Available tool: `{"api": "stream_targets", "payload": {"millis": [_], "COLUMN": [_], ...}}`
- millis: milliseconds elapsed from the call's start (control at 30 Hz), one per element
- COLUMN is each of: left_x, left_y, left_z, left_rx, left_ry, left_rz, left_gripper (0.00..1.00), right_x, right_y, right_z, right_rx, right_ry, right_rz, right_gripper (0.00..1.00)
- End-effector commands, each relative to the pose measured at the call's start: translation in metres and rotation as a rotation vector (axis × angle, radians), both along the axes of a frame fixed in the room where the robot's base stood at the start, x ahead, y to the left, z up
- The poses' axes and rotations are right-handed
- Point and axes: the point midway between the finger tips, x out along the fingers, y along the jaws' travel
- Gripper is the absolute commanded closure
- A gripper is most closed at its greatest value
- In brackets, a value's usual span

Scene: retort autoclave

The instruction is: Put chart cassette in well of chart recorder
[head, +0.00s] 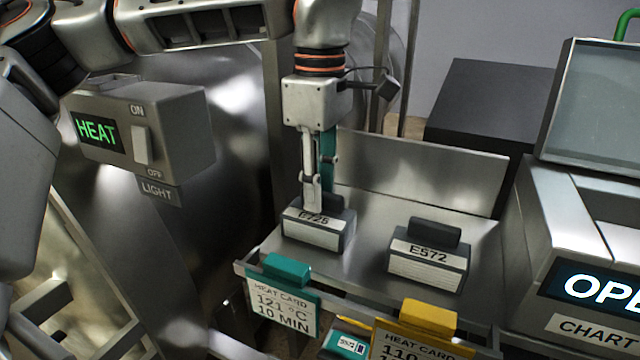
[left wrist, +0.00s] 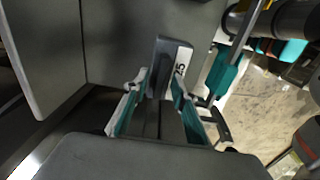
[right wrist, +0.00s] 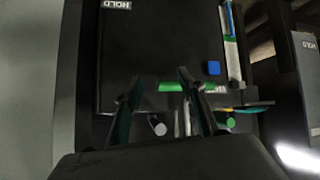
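Two grey chart cassettes with dark top handles and white labels stand upright on a metal shelf (head: 368,228). The one reading E725 (head: 318,233) is at left; the one reading E572 (head: 428,268) is to its right. My left gripper (head: 318,200) points down at the E725 cassette, its fingers either side of the handle. The left wrist view shows this cassette (left wrist: 178,58) between the fingertips (left wrist: 158,84); whether they press on it is unclear. The chart recorder (head: 545,235) is cut off at right; its well is not clearly visible. My right gripper (right wrist: 155,90) is open and empty.
A teal heat card (head: 282,305) and a yellow one (head: 425,340) hang at the shelf's front edge. A heat switch box (head: 180,130) is at left. A raised lid or panel (head: 598,105) stands above the recorder. The shelf between the cassettes is clear.

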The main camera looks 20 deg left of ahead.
Motion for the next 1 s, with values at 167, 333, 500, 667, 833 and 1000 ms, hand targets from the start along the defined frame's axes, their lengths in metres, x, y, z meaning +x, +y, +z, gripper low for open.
{"api": "stream_targets", "payload": {"millis": [167, 333, 500, 667, 833, 1000], "left_x": [0.000, 0.000, 0.001, 0.001, 0.000, 0.000], "left_y": [0.000, 0.000, 0.000, 0.000, -0.001, 0.000], "left_z": [0.000, 0.004, 0.025, 0.058, 0.092, 0.114], "left_rx": [0.000, 0.000, 0.000, 0.001, 0.000, 0.001], "left_ry": [0.000, -0.001, -0.004, -0.004, -0.003, -0.001], "left_rz": [0.000, 0.001, 0.003, 0.004, 0.002, 0.002], "left_gripper": [0.74, 0.74, 0.74, 0.74, 0.74, 0.74], "right_x": [-0.001, -0.001, -0.002, -0.002, -0.002, -0.002], "right_y": [0.000, 0.001, 0.002, 0.002, 0.002, 0.001], "right_z": [0.000, -0.001, -0.002, -0.001, -0.001, 0.000], "right_rx": [0.000, 0.000, 0.000, 0.000, -0.001, -0.002], "right_ry": [0.001, 0.003, 0.003, 0.002, 0.002, 0.001], "right_rz": [0.001, 0.003, 0.005, 0.008, 0.009, 0.007], "right_gripper": [0.60, 0.60, 0.60, 0.60, 0.60, 0.60]}}
